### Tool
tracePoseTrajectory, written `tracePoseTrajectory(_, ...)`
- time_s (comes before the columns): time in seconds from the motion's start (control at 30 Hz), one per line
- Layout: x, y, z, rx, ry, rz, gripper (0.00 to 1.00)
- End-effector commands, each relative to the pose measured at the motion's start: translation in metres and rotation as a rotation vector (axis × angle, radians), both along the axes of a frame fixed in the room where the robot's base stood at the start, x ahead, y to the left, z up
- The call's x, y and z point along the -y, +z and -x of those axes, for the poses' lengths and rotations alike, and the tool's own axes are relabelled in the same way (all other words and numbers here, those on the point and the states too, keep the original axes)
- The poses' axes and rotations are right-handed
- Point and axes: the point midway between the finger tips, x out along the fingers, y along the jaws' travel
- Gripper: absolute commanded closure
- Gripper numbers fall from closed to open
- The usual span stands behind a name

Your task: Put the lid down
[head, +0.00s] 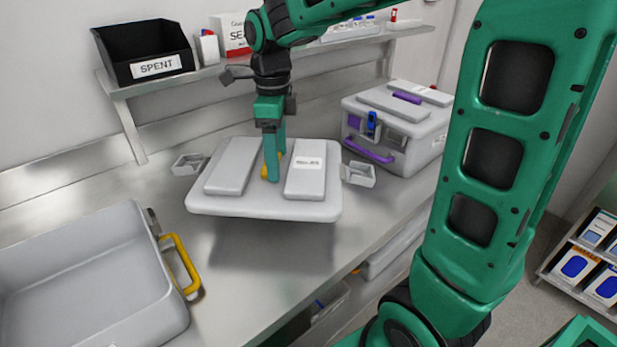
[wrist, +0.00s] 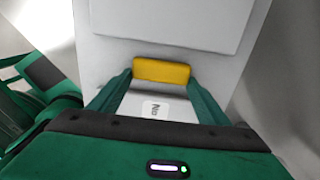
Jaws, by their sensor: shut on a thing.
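The lid (head: 262,208) is a light grey slab with two raised panels, a small white label and a yellow handle in the middle. In the head view it hangs level above the steel bench, with a shadow beneath it. My gripper (head: 272,172) comes down from above and is shut on the lid's yellow handle (wrist: 161,70). In the wrist view the green fingers stand at both ends of the handle. An open grey box (head: 75,280) with a yellow latch handle (head: 180,266) stands at the lower left without a lid.
A closed grey case (head: 398,133) with purple handles stands at the back right. Small clear trays (head: 187,164) lie near the lid. A shelf above holds a black SPENT bin (head: 143,55). Bare bench (head: 235,285) lies between the box and the front edge.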

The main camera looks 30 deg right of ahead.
Motion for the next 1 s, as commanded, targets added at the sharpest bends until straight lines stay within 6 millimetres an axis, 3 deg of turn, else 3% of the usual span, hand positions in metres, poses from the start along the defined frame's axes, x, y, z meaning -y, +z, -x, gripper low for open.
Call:
tracePoseTrajectory(0.3,-0.005,-0.047,0.000,-0.001,0.007,0.000,0.77)
tracePoseTrajectory(0.53,-0.006,-0.060,0.000,-0.001,0.009,0.000,0.77)
tracePoseTrajectory(0.8,-0.006,-0.090,0.000,-0.001,0.009,0.000,0.77)
tracePoseTrajectory(1.0,-0.006,-0.091,0.000,0.001,0.009,0.000,0.77)
